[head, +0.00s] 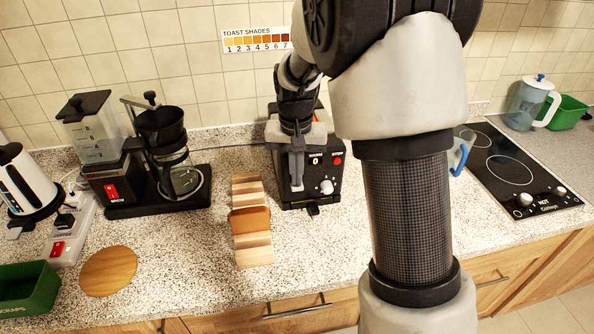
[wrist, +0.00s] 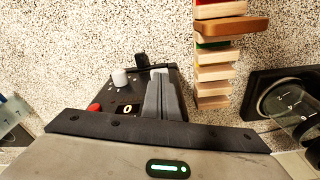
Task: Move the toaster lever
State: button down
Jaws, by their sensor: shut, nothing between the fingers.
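The black toaster (head: 330,178) stands on the counter at the middle of the head view. Its front has a white knob (head: 327,187), a small display reading 0 and a red stop button (head: 337,161). A small black tab (head: 312,209) sticks out low at its front; it also shows in the wrist view (wrist: 141,62). I cannot tell whether this tab is the lever. My gripper (head: 298,187) is shut and empty, pointing down at the left part of the toaster's front. In the wrist view its fingers (wrist: 160,74) are together beside the tab. Contact is unclear.
A wooden rack (head: 254,258) with a brown toast slice (head: 250,219) stands close left of the toaster. A coffee maker (head: 160,190), kettle (head: 25,180), round board (head: 108,271) and green bin (head: 28,290) lie further left. A hob (head: 520,170) is at right.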

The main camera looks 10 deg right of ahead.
jog(key=s, duration=0.2)
jog(key=s+a+r, duration=0.1)
jog(key=shift+r, duration=0.15)
notch_tip(320, 180, up, 17)
jog(key=s+p, duration=0.1)
jog(key=shift+s+a, duration=0.2)
jog(key=shift+s, duration=0.1)
dwell(0.4)
